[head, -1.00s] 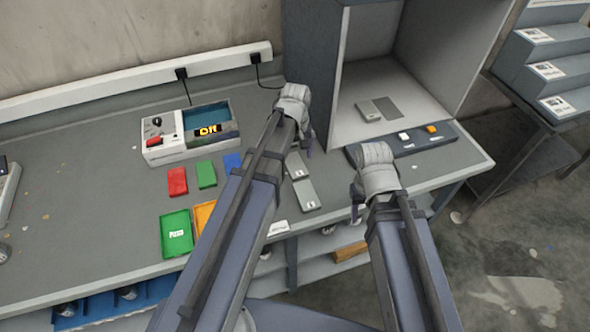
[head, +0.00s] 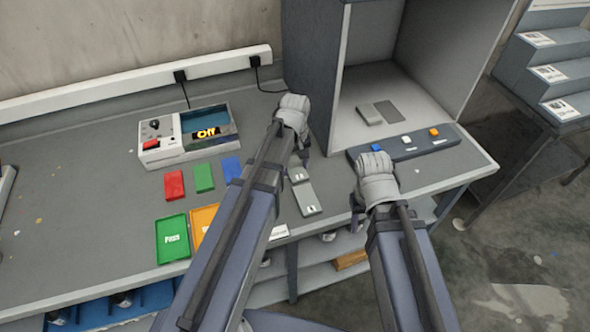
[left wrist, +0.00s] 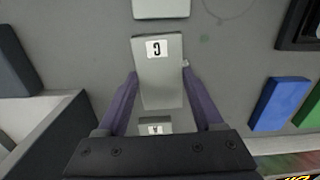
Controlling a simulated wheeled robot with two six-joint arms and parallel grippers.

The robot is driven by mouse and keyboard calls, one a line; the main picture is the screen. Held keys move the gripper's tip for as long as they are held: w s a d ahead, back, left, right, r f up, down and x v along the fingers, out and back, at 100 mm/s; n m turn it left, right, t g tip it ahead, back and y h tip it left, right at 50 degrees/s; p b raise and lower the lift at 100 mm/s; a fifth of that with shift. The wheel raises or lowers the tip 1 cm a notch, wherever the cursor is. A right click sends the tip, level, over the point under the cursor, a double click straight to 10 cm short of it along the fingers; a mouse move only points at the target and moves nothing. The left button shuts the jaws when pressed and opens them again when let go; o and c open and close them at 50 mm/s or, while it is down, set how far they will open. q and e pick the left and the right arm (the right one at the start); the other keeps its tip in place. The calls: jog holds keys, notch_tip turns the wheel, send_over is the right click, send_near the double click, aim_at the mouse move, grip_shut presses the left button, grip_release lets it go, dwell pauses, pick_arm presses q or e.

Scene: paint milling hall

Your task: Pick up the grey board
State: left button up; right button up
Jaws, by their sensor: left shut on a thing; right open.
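In the left wrist view the grey board (left wrist: 158,82), a flat plate with a white letter label, lies between the two purple fingers of my left gripper (left wrist: 159,72), which is shut on its sides. Another grey board (left wrist: 160,8) shows at the top edge, and a further labelled grey piece (left wrist: 153,125) is partly hidden by the gripper body. In the head view my left gripper (head: 299,160) is low over the bench, largely hidden by its own arm, with a grey board (head: 308,199) in front of it. My right gripper (head: 355,210) is open and empty near the bench's front edge.
Red (head: 174,185), green (head: 204,177) and blue (head: 232,167) boards lie left of my left arm, with green (head: 173,239) and orange (head: 203,222) trays in front. A tester box (head: 163,153) stands behind. A booth (head: 312,70) and button panel (head: 405,150) are at right.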

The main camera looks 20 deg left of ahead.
aim_at(295, 168)
pick_arm(q)
jog(key=c, duration=0.5)
jog(key=shift+r, duration=0.1)
notch_tip(295, 168, up, 10)
jog(key=p, duration=1)
